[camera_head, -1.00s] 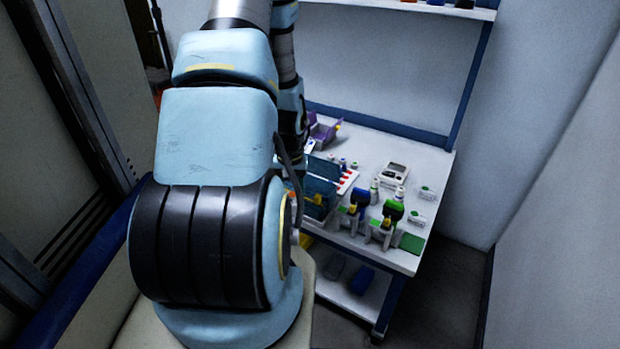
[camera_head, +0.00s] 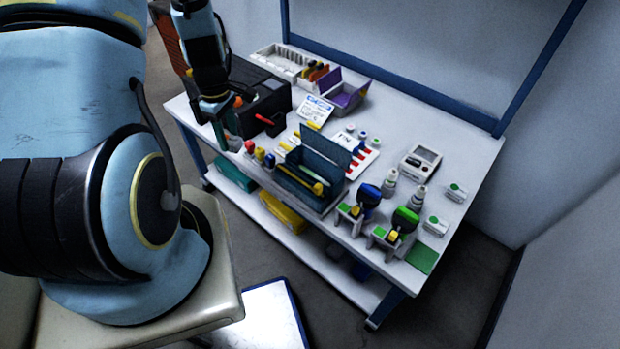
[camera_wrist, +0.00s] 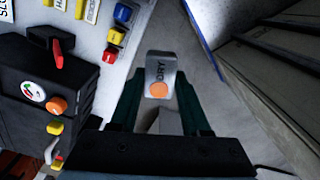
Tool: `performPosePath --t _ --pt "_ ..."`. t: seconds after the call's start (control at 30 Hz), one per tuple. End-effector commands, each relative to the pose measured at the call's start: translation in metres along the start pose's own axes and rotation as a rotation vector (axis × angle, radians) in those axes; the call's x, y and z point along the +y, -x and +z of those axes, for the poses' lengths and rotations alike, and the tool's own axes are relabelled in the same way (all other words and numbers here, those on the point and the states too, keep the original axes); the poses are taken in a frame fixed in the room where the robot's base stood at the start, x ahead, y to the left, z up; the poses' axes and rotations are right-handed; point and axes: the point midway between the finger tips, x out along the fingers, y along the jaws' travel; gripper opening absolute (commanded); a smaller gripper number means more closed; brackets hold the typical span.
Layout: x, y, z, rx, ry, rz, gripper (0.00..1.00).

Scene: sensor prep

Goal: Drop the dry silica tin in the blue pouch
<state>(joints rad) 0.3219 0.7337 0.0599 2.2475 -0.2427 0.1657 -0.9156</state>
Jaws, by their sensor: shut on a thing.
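The dry silica tin (camera_wrist: 161,66) is a small grey block marked "DRY" with an orange dot, seen in the wrist view. My gripper (camera_wrist: 158,82) is shut on it, one dark green finger on each side. In the head view my gripper (camera_head: 222,122) hangs at the table's left front edge, beside a black case; the tin cannot be made out clearly there. A dark blue open container with a raised flap (camera_head: 325,150) stands at the front middle of the table, to the right of my gripper, with yellow-ended items in it; it looks like the blue pouch.
The black case (camera_head: 270,100) with a red lever is close to my gripper. Small red, yellow and blue-capped items (camera_head: 260,155) stand between my gripper and the blue container. A purple bin (camera_head: 350,97), a card and green and blue-topped holders (camera_head: 396,235) occupy the table (camera_head: 460,155).

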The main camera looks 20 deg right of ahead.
Motion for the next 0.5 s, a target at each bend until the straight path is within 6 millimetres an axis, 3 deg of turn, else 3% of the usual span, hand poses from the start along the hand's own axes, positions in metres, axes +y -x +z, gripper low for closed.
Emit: performPosePath --t 0.1,0.5 --pt "0.018 0.014 0.038 0.001 0.237 0.001 0.0" --pt "0.054 0.048 0.141 0.001 0.851 0.003 0.0"
